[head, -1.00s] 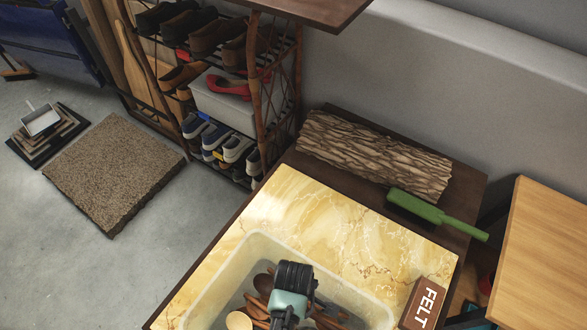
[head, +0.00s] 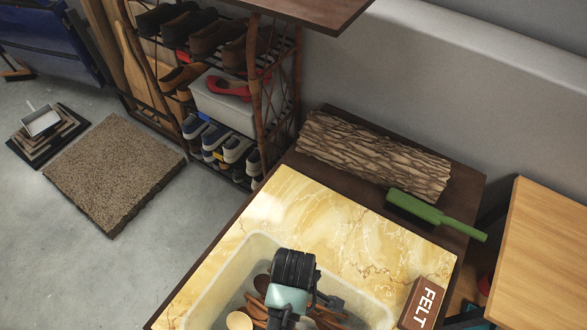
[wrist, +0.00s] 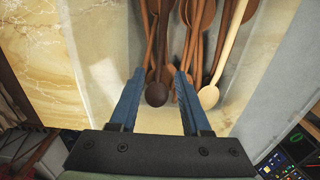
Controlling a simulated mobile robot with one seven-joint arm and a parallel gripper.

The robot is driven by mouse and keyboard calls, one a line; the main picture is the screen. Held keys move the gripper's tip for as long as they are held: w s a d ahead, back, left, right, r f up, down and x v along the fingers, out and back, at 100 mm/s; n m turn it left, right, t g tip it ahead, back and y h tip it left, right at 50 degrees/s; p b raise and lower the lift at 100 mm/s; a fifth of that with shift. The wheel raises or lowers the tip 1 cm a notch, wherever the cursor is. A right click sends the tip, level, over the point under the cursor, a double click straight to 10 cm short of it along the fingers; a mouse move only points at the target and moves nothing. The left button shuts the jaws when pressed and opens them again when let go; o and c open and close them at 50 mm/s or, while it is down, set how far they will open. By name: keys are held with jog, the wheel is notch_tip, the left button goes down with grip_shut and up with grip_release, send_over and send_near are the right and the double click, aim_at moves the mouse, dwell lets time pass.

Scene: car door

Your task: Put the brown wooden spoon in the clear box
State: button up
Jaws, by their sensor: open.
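The clear box (head: 212,284) sits on the marble-patterned top at the bottom of the head view, with several wooden spoons inside. Its wall also shows in the wrist view (wrist: 98,40). In the wrist view my gripper (wrist: 161,72) is open, its two blue fingers pointing into the box over the spoons. A dark brown spoon's bowl (wrist: 157,95) lies between the fingers, with no visible grip on it. Other reddish-brown spoons (wrist: 198,25) lie beside it. A pale spoon (wrist: 209,97) is right of the fingers. In the head view my wrist hides part of the box and spoons.
A brown FELT block (head: 425,304) stands right of the box. A green-handled brush (head: 430,211) and a bark log (head: 370,155) lie behind on the dark table. A shoe rack (head: 230,110) stands at the back left. The marble top behind the box is clear.

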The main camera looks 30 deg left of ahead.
jog(key=w+d+r+m+t+y, duration=0.1)
jog(key=w+r+m+t, duration=0.25)
jog(key=w+r, duration=0.65)
jog(key=w+r+m+t, duration=0.2)
jog(key=w+r+t, duration=0.3)
jog(key=r, duration=0.9)
jog(key=w+d+r+m+t+y, duration=0.1)
jog(key=w+r+m+t, duration=0.2)
jog(key=w+r+t, duration=0.7)
jog(key=s+d+r+m+t, duration=0.1)
jog(key=d+r+m, duration=0.1)
jog(key=r, duration=0.9)
jog(key=s+d+r+m+t, duration=0.1)
jog(key=s+d+r+m, duration=0.1)
jog(key=r, duration=1)
jog(key=s+d+r+m+t+h, duration=0.1)
jog(key=s+r+m+t, duration=0.1)
jog(key=s+r, duration=0.3)
jog(key=s+d+r+m+t+h, duration=0.1)
jog(key=s+r+t, duration=0.4)
jog(key=r, duration=0.8)
jog(key=shift+s+d+m, duration=0.55)
jog(key=shift+d+m, duration=0.2)
jog(key=shift+m, duration=0.3)
jog(key=shift+f, duration=0.15)
